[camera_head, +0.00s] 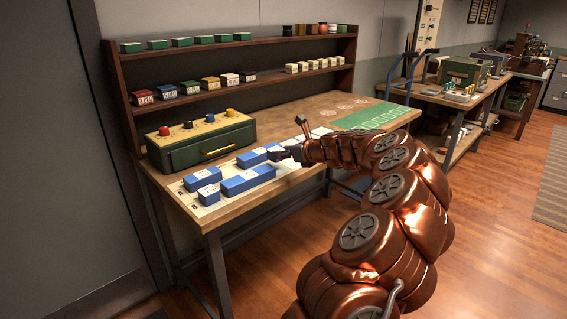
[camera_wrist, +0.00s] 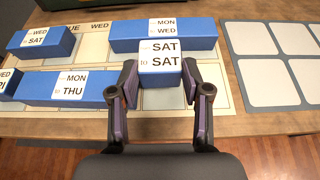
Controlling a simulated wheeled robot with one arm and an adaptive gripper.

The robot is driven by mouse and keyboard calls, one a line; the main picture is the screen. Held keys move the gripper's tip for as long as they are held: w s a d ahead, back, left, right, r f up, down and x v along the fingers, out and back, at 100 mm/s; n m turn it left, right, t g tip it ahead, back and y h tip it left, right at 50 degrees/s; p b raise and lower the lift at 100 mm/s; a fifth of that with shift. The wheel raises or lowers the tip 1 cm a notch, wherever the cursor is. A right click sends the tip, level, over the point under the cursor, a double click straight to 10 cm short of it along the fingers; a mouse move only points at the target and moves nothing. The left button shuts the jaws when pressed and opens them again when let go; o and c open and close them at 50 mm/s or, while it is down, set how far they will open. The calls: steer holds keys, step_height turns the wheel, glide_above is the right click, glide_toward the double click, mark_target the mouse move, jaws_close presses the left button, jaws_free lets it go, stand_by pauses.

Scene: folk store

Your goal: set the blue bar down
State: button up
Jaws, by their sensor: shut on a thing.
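My gripper (camera_wrist: 160,92) is shut on a short blue bar (camera_wrist: 160,80) with a white label reading "SAT to SAT", one finger on each side. The held bar is over the front part of a cream board (camera_wrist: 95,42) with day columns, just in front of a longer blue bar (camera_wrist: 195,43) labelled "MON to WED". Whether the held bar touches the board I cannot tell. In the head view my gripper (camera_head: 285,155) is at the board's right end, and the held bar is mostly hidden there.
Other blue bars lie to the left: "WED to SAT" (camera_wrist: 30,50), "MON to THU" (camera_wrist: 40,85) and one cut off at the edge (camera_wrist: 5,90). A grey mat with white squares (camera_wrist: 233,62) lies to the right. A green drawer box (camera_head: 200,150) stands behind the board.

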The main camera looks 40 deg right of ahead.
mark_target(284, 173)
steer(key=shift+w+d+f, duration=0.1)
steer(key=shift+w+d, duration=0.05)
steer(key=shift+d, duration=0.05)
steer(key=shift+f, duration=1.7)
steer(key=shift+f, duration=0.1)
steer(key=o, duration=0.8)
steer(key=shift+s+r, duration=0.25)
steer(key=v, duration=1.1)
steer(key=shift+s, duration=0.25)
